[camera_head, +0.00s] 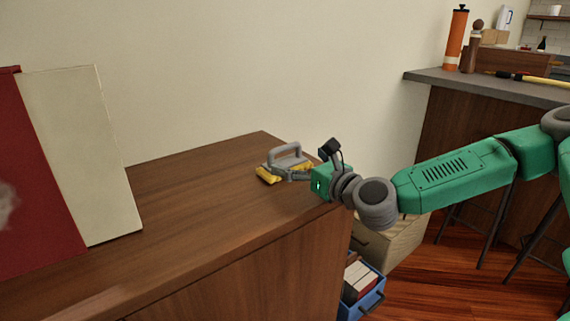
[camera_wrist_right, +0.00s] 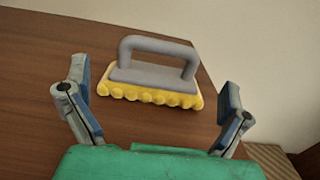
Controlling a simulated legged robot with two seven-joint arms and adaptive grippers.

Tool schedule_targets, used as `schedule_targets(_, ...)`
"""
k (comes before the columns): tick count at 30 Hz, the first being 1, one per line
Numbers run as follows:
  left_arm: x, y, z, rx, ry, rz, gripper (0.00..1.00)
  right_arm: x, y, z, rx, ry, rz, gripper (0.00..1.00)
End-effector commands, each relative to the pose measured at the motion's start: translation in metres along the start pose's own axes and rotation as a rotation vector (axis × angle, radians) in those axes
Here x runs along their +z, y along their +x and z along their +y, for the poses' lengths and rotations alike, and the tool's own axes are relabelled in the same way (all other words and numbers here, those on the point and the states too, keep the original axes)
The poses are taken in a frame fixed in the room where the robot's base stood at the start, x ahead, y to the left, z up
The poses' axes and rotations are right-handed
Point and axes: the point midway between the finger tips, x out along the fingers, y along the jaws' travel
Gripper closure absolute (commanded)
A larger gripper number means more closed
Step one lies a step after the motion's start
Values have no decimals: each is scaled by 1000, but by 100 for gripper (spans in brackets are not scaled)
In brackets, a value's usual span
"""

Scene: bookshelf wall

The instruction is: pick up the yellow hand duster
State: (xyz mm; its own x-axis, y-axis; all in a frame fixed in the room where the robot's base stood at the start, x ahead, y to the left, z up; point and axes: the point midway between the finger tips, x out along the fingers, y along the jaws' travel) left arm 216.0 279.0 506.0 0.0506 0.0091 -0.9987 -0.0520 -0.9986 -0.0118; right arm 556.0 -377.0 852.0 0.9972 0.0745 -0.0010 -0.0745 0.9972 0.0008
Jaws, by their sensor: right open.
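The yellow hand duster (camera_head: 270,175) has a grey loop handle and a yellow fluffy underside. It lies on the wooden cabinet top (camera_head: 200,200) near its right end. In the right wrist view the duster (camera_wrist_right: 150,95) lies ahead of and between the spread fingers, with a gap to both. My right gripper (camera_wrist_right: 155,105) is open and empty. In the head view my right gripper (camera_head: 308,178) is at the duster's right side and hides part of it. My left gripper is not in view.
A red panel (camera_head: 35,180) and a cream panel (camera_head: 85,150) stand upright on the cabinet's left. A plain wall is behind. A blue crate of books (camera_head: 362,285) is below the cabinet's right end. A counter (camera_head: 490,88) stands at the back right.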

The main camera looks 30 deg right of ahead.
Motion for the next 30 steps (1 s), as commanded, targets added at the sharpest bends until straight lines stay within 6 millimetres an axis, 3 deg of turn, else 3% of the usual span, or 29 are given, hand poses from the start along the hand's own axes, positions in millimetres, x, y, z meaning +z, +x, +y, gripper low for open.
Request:
schedule_targets(10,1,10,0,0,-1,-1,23,-3,47,-4,1,2,0,0)
schedule_targets(20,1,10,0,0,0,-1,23,0,54,-2,1,2,-1,0)
schedule_targets(24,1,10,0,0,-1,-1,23,0,54,-1,1,2,0,46)
schedule_targets(30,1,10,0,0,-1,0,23,-1,54,-3,0,3,-1,46)
